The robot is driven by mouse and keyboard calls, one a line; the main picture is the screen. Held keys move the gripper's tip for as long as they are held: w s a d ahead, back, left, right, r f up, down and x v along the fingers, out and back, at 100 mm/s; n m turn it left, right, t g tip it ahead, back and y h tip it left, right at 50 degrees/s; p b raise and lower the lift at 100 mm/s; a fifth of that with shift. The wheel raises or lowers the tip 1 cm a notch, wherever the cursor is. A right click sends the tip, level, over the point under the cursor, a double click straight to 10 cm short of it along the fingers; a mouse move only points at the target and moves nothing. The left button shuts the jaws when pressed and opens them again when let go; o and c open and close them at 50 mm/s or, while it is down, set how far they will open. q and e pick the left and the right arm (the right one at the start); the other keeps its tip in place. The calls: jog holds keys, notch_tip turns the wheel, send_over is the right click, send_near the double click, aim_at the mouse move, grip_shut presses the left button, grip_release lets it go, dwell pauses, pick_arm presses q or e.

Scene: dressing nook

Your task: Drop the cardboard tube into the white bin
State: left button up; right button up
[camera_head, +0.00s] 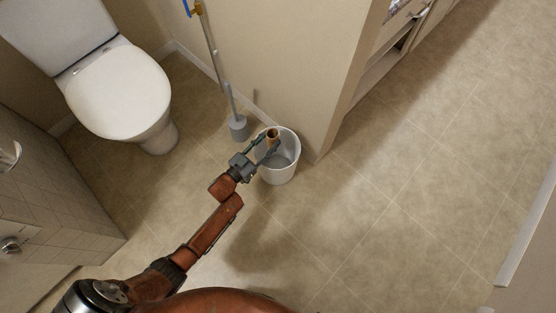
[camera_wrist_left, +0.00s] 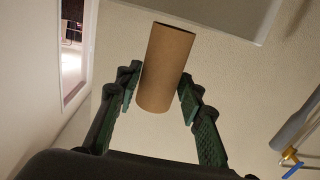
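The brown cardboard tube (camera_head: 272,136) is between the fingertips of my left gripper (camera_head: 265,146), over the white bin (camera_head: 279,176). In the left wrist view the tube (camera_wrist_left: 165,68) stands slightly tilted, with the finger pads of the left gripper (camera_wrist_left: 160,92) against its two sides. The bin stands open on the floor at the corner of the partition wall, and its visible inside looks empty. Part of its rim is hidden behind the gripper. My right gripper is in neither view.
A grey toilet brush holder (camera_head: 238,128) stands just left of the bin, against the wall. A white toilet (camera_head: 122,92) is at the upper left. A cabinet (camera_head: 385,55) is beyond the partition wall (camera_head: 290,60). The tiled floor (camera_head: 400,200) on the right is clear.

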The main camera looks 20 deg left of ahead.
pick_arm(q)
jog(key=o, duration=0.5)
jog(key=shift+c, duration=0.2)
jog(key=v, duration=1.2)
